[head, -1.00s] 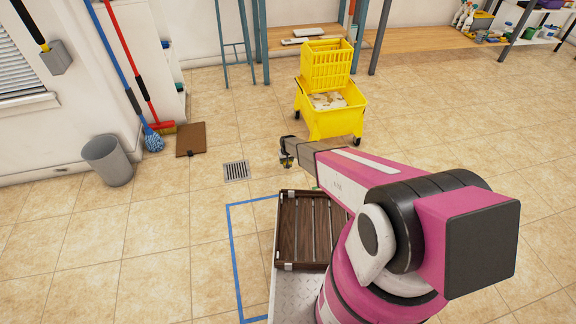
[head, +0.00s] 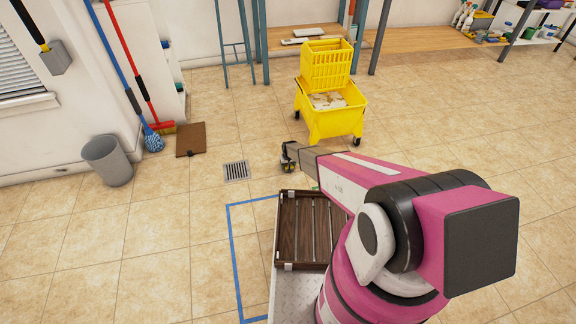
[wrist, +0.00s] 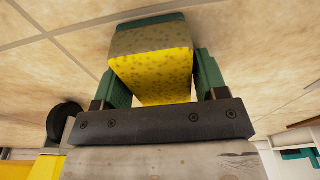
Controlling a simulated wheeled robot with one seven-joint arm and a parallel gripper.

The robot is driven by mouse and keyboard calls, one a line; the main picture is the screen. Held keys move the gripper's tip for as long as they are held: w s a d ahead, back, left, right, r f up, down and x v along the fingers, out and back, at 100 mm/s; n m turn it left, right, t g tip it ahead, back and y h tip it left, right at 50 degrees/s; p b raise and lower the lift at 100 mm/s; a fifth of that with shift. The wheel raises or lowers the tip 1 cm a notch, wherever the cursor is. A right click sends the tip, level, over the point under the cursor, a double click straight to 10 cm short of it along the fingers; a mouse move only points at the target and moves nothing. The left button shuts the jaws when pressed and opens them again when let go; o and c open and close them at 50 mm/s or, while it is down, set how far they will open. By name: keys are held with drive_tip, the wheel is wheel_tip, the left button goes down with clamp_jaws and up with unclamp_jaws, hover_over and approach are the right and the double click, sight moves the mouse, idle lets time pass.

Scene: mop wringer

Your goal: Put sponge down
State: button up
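The sponge (wrist: 150,65) is a yellow block with a darker grey-green layer. In the wrist view it sits between the two green fingers of my gripper (wrist: 153,84), which press on its sides. In the head view my gripper (head: 288,164) is at the end of the outstretched arm, to the right of the floor drain and in front of the yellow mop bucket. The sponge is small and mostly hidden there. I cannot tell whether it touches the floor.
The yellow mop bucket (head: 336,117) with its wringer (head: 326,65) stands just beyond my gripper. A floor drain (head: 236,171) lies to the left. A dark slatted wooden crate (head: 284,232) is nearer. A grey bin (head: 108,160) stands by the left wall. Tiled floor is clear around the drain.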

drive_tip(key=shift+o, duration=0.8)
drive_tip(key=shift+r, duration=0.15)
wheel_tip(320, 180, up, 11)
drive_tip(key=s, duration=0.2)
drive_tip(key=s+d+r+m, duration=0.1)
drive_tip(key=s+d+r, duration=0.6)
drive_tip(key=s+r, duration=0.3)
drive_tip(key=s+d+r+m+g, duration=0.1)
drive_tip(key=s+d+r, duration=0.7)
drive_tip(key=r, duration=1)
drive_tip(key=s+d+r+m, duration=0.1)
drive_tip(key=s+d+r, duration=0.7)
drive_tip(key=s+r, duration=0.6)
drive_tip(key=shift+d+r+g, duration=0.25)
drive_tip(key=shift+r+g, duration=0.15)
drive_tip(key=shift+r, duration=0.2)
